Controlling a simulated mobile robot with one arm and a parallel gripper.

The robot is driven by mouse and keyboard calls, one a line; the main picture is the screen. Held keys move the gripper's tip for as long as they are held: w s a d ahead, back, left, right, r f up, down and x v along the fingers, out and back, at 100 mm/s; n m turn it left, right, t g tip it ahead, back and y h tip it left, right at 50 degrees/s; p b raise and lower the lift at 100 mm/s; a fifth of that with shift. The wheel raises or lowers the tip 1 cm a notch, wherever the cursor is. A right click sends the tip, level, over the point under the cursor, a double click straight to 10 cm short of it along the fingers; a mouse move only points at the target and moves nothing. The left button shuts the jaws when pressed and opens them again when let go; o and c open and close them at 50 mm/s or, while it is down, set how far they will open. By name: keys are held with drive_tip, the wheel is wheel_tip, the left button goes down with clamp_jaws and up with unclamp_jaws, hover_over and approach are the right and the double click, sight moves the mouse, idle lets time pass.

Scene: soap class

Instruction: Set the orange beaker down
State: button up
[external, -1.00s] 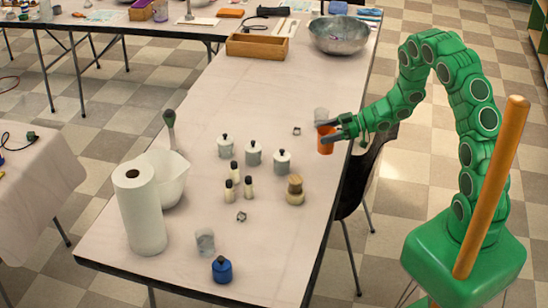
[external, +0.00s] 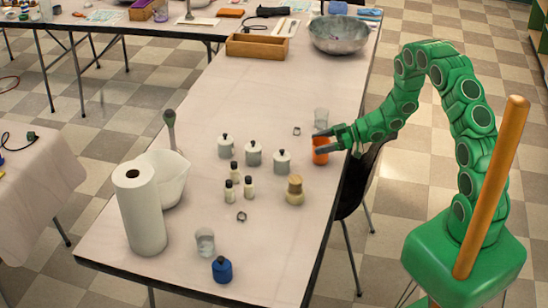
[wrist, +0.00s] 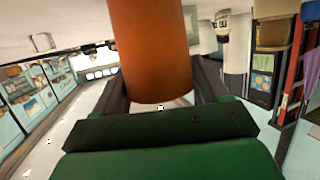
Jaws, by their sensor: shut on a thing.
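The orange beaker (external: 321,156) is at the right edge of the long white table (external: 275,105). My gripper (external: 322,143) is shut around its upper part, coming in from the right. In the wrist view the beaker (wrist: 152,45) fills the space between the two dark fingers of my gripper (wrist: 158,85). The beaker looks upright and very low over the tabletop. I cannot tell whether its base touches the table.
A clear glass (external: 321,117) stands just behind the beaker. Lidded jars (external: 282,161), small dark-capped bottles (external: 249,187) and a wooden-topped jar (external: 294,190) stand to the left and front. A small metal piece (external: 297,131) lies nearby. A dark chair (external: 362,180) is beside the table.

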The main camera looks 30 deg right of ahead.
drive_tip(key=shift+f, duration=0.1)
drive_tip(key=o, duration=1.1)
drive_tip(key=shift+c, duration=0.2)
drive_tip(key=shift+d+r, duration=0.1)
drive_tip(key=shift+r, duration=0.1)
drive_tip(key=v, duration=0.4)
drive_tip(key=shift+s+d+r, duration=0.1)
drive_tip(key=shift+s+d, duration=0.05)
drive_tip(key=shift+d, duration=0.2)
wheel_tip(320, 180, up, 7)
